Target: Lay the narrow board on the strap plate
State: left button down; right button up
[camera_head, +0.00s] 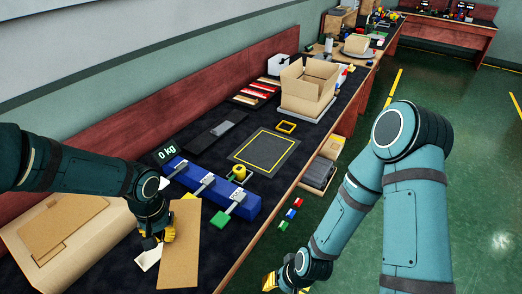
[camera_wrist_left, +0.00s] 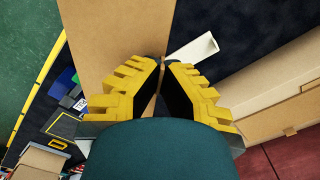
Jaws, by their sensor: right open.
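The narrow board (camera_head: 180,245) is a long, flat brown piece at the near edge of the table; in the left wrist view it (camera_wrist_left: 105,45) fills the upper middle. My left gripper (camera_head: 168,234) is at its left long edge, with its fingertips (camera_wrist_left: 162,63) nearly together on that edge. No label marks the strap plate. A dark square plate with a yellow outline (camera_head: 264,151) lies bare beyond a blue bar; a black plate with a grey piece on it (camera_head: 212,133) lies to its left. My right gripper (camera_head: 270,282) is low at the bottom, partly hidden, away from the board.
The blue bar (camera_head: 220,190) with metal levers and a green block stands between board and plates. A cardboard box (camera_head: 65,235) is at the left, an open carton (camera_head: 308,86) at the back. A small white piece (camera_head: 148,257) lies by the left gripper. Small coloured blocks are right of the table.

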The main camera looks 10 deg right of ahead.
aim_at(265, 149)
jog(key=i+l+z, duration=0.1)
jog(key=i+l, duration=0.5)
jog(key=i, duration=0.2)
jog(key=i+l+z, duration=0.15)
jog(key=i+l, duration=0.15)
jog(key=i, duration=0.15)
jog(key=i+l+z, duration=0.1)
jog(key=i+l, duration=0.15)
jog(key=i, duration=0.15)
jog(key=i+l+z, duration=0.1)
jog(key=i, duration=0.35)
jog(key=l, duration=0.1)
